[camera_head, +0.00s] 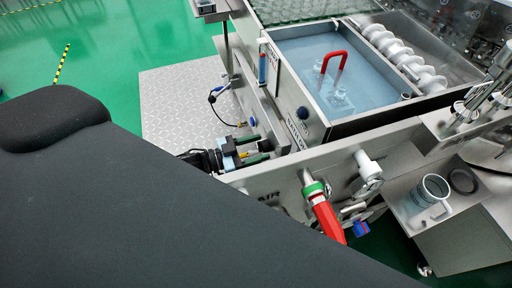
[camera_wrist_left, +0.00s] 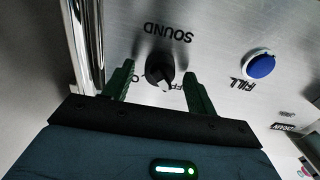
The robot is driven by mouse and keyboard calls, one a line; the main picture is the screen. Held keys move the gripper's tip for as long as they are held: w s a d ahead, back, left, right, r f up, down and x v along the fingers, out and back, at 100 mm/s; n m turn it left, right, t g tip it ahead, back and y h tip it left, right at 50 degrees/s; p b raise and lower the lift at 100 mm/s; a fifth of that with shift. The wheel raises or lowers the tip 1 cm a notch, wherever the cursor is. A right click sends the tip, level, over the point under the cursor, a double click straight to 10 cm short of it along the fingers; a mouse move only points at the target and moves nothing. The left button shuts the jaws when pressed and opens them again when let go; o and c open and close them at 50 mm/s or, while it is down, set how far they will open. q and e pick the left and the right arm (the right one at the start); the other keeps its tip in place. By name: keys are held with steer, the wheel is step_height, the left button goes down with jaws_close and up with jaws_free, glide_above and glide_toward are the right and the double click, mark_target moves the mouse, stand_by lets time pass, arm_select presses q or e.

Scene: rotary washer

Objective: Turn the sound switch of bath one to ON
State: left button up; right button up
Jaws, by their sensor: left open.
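The sound switch (camera_wrist_left: 160,69) is a black round knob with a pale pointer mark, on a grey metal panel under the upside-down word SOUND. In the left wrist view my left gripper (camera_wrist_left: 159,68) is open, with one dark green finger on each side of the knob. Small gaps seem to show between the fingers and the knob; contact is not clear. The lettering beside the knob is partly hidden by the gripper. In the head view my left gripper (camera_head: 264,147) is at the side panel below the bath (camera_head: 295,124). My right gripper is not in view.
A blue FILL button (camera_wrist_left: 260,65) sits beside the knob. A shiny vertical bar (camera_wrist_left: 88,45) stands close to the left finger. The bath holds water and a red handle (camera_head: 335,58).

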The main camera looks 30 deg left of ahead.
arm_select(q)
steer(key=shift+w+d, duration=0.1)
steer(key=shift+c, duration=0.5)
steer(key=c, duration=0.9)
steer(key=shift+m, duration=0.3)
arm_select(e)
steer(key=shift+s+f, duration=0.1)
arm_select(q)
steer(key=shift+m+b, duration=1.6)
steer(key=shift+m, duration=7)
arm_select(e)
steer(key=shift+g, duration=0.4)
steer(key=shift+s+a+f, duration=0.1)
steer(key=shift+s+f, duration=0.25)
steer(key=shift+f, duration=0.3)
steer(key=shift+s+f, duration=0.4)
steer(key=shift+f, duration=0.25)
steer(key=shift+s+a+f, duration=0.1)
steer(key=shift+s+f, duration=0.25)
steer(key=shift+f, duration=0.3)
